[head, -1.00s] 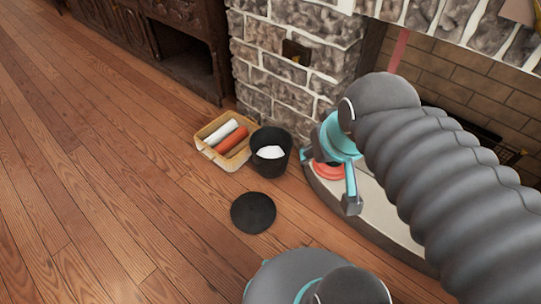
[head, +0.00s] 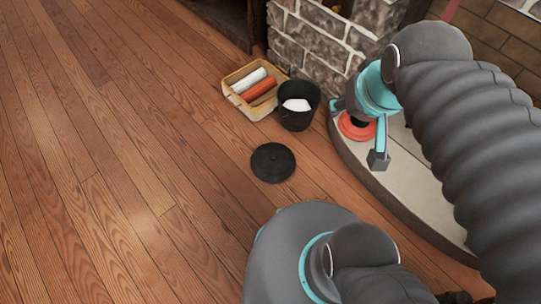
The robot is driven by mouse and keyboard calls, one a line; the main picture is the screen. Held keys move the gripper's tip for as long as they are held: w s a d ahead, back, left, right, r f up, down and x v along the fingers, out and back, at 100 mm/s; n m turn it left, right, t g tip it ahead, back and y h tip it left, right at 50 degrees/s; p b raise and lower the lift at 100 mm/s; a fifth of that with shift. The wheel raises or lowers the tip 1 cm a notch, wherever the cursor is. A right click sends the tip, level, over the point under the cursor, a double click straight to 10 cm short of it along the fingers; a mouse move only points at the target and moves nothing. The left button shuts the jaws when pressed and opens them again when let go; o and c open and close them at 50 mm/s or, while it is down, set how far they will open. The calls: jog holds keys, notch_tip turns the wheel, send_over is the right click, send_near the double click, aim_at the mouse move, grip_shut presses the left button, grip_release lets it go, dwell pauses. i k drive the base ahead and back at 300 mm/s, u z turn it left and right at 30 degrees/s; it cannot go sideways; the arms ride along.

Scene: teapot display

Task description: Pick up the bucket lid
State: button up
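The bucket lid (head: 273,162) is a round, flat black disc with a small knob, lying on the wooden floor. The black bucket (head: 299,110) stands open behind it, against the stone fireplace, with something white inside. My gripper (head: 362,138) hangs to the right of the bucket and lid, over the hearth edge, clear of the lid. One grey fingertip on a teal finger shows at its lower end.
A yellowish tray (head: 238,95) with a white and an orange roll stands left of the bucket. A raised pale hearth (head: 411,180) with a dark curved edge lies to the right. A reddish round object (head: 350,128) shows behind my gripper. The wooden floor (head: 130,170) at left is open.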

aim_at(270, 162)
jog(key=z, duration=1.9)
jog(key=k, duration=0.35)
jog(key=u, duration=2)
